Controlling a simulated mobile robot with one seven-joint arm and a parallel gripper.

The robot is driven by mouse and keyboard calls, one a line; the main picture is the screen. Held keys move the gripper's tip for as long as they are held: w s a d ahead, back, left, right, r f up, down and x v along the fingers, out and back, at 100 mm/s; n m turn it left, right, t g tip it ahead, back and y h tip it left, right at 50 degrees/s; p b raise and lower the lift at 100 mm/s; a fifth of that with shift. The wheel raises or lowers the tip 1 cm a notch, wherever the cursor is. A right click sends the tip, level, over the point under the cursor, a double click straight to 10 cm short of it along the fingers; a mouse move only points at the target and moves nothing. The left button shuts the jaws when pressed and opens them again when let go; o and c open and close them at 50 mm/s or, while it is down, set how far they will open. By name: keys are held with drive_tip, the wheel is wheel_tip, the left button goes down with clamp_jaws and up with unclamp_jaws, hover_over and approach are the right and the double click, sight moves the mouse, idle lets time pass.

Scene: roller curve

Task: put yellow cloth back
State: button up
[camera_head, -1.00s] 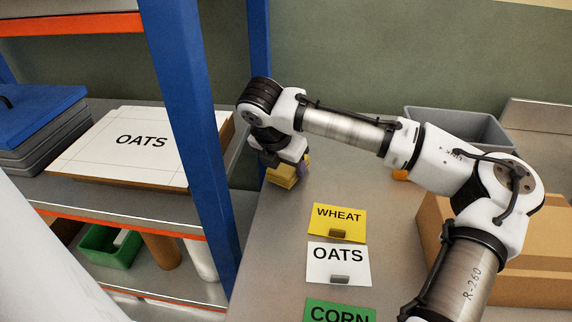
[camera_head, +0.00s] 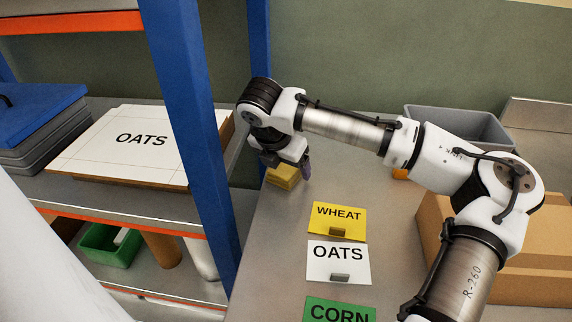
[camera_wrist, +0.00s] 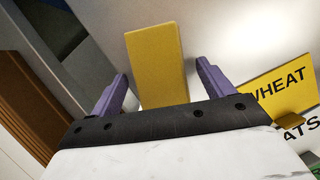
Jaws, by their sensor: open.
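The yellow cloth (camera_head: 282,177) is a folded yellow block on the grey table, near the blue shelf post. In the wrist view the yellow cloth (camera_wrist: 157,62) lies between the two purple fingers, with a gap on either side. My gripper (camera_head: 290,170) is open just above it, and its fingers also show in the wrist view (camera_wrist: 160,88). In the head view the gripper hides part of the cloth.
Yellow WHEAT (camera_head: 337,217), white OATS (camera_head: 338,258) and green CORN (camera_head: 340,312) cards lie on the table. A grey bin (camera_head: 465,125) and a cardboard box (camera_head: 530,235) are at right. A shelf's blue post (camera_head: 205,150) stands close left of the gripper.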

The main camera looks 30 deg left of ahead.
drive_tip(key=b+v, duration=0.1)
drive_tip(key=v, duration=1)
drive_tip(key=shift+r, duration=0.35)
